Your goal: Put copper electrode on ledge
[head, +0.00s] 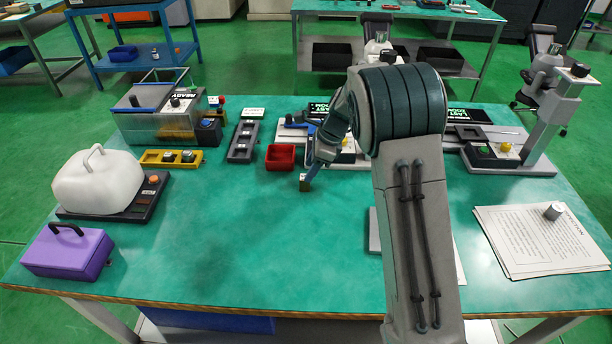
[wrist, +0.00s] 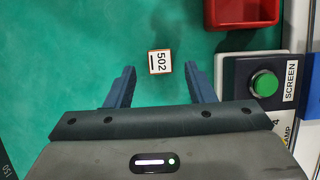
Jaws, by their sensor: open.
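A small block with brown, copper-like sides and a white top label reading 502, which I take as the copper electrode (wrist: 159,62), stands on the green table. It also shows in the head view (head: 304,184), just below my gripper (head: 312,172). In the wrist view my gripper (wrist: 159,72) is open, one blue finger on each side of the block's line, with clear gaps and nothing held. The block lies level with the fingertips in that picture; how far below them it is I cannot tell. No ledge can be made out with certainty.
A red bin (head: 281,156) stands close behind the block; it also shows in the wrist view (wrist: 240,12). A panel with a green SCREEN button (wrist: 264,84) is right of my gripper. A yellow tray (head: 172,158) and purple case (head: 68,252) stand left. The front-middle table is clear.

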